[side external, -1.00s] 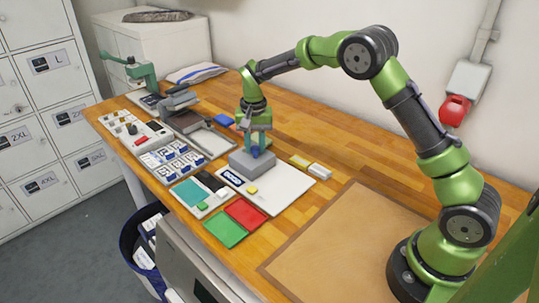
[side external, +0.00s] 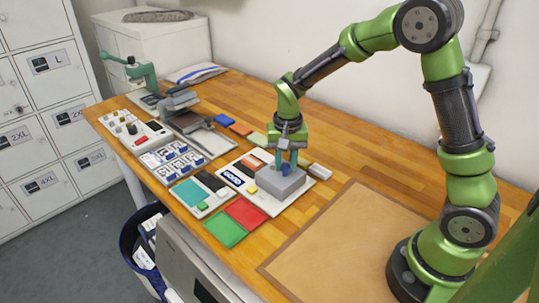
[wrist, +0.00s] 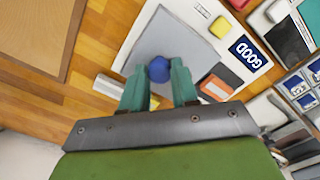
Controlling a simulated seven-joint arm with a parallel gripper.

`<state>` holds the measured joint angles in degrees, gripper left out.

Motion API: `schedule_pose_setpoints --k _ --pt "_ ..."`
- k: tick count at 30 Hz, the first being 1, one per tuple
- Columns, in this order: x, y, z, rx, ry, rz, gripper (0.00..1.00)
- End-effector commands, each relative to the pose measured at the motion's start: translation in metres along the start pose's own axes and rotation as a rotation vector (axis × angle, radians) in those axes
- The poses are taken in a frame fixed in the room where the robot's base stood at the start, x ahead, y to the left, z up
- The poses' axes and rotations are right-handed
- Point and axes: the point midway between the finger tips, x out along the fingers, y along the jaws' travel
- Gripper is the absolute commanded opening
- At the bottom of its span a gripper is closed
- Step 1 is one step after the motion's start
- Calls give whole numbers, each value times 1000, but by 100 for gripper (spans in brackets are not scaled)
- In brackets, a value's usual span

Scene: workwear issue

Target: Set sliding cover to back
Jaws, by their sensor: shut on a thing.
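The sliding cover is a grey block (side external: 278,183) with a blue knob on top, on the right part of a white board (side external: 237,161). My gripper (side external: 287,168) is shut on the blue knob from above. In the wrist view the knob (wrist: 158,69) sits between the two green fingers, with the grey cover (wrist: 172,38) under it. Left of the cover, the board shows orange and dark patches (side external: 250,163) and a "GOOD" label (side external: 232,180). A small yellow button (side external: 252,190) is by the cover's front left corner.
A white block (side external: 319,171) lies close behind the board's right end. Red (side external: 246,212) and green (side external: 225,229) squares lie in front. Several panels and devices fill the bench to the left. A bordered brown mat (side external: 340,240) at right is empty.

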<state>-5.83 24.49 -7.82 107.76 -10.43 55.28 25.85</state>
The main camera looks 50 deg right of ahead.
Motion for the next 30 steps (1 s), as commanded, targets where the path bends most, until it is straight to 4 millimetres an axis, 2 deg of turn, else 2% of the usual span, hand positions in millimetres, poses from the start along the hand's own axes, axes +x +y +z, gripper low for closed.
schedule_pose_setpoints --k 2,3,7,16,20,23,30 --pt "-1 4 3 9 -13 9 0" --pt "-1 4 3 9 -13 9 34" --pt "0 4 3 9 -12 9 53" --pt "-1 2 2 6 -10 7 54" --pt "-11 2 2 6 -8 5 54" --pt "-28 1 1 5 -6 3 54" --pt "-87 1 1 8 -6 2 54"
